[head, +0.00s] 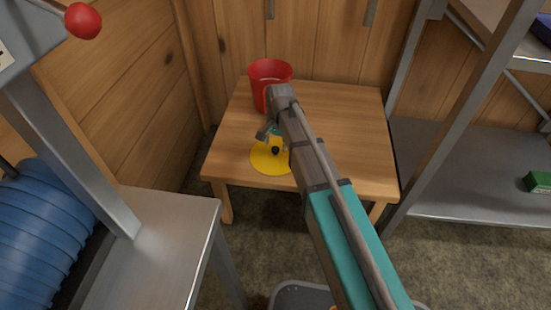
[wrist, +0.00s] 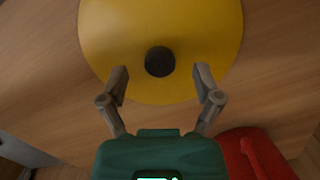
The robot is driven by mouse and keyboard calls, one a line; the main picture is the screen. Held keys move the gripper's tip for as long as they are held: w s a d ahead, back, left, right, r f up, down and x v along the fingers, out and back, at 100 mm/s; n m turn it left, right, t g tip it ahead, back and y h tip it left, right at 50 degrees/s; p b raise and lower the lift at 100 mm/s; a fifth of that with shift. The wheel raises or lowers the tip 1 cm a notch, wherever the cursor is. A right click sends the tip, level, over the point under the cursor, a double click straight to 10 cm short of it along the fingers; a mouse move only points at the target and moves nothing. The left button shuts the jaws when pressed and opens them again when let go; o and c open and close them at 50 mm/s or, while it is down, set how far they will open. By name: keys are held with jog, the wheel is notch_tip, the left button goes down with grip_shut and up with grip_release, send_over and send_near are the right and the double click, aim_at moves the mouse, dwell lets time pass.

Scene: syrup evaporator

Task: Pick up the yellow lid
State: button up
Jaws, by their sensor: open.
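The yellow lid (head: 266,160) is a flat round disc with a black knob (head: 275,150) at its middle. It lies on the small wooden table near its front left edge. In the wrist view the lid (wrist: 190,30) fills the upper middle, and its black knob (wrist: 159,61) shows just beyond and between the fingertips. My gripper (wrist: 161,75) is open and empty, with one finger on each side of the knob's line. In the head view my gripper (head: 270,134) is over the lid's back part, and my arm hides the lid's right edge. I cannot tell the exact height of the fingertips.
A red bucket (head: 268,72) stands on the table (head: 350,125) behind the lid; part of it shows at the lower right of the wrist view (wrist: 255,150). Metal shelving (head: 470,160) is to the right. A metal bench (head: 165,240) is at the front left.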

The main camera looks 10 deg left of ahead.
jog(key=shift+s+f+b, duration=0.15)
jog(key=shift+f+b, duration=0.7)
jog(key=shift+f, duration=0.3)
jog(key=shift+c, duration=0.3)
grip_shut()
jog(key=shift+r, duration=0.15)
notch_tip(320, 180, up, 3)
jog(key=p, duration=0.3)
jog(key=s+d+r+p, duration=0.9)
jog(key=d+p, duration=0.1)
jog(key=shift+d+r, duration=0.25)
jog(key=shift+r, duration=0.1)
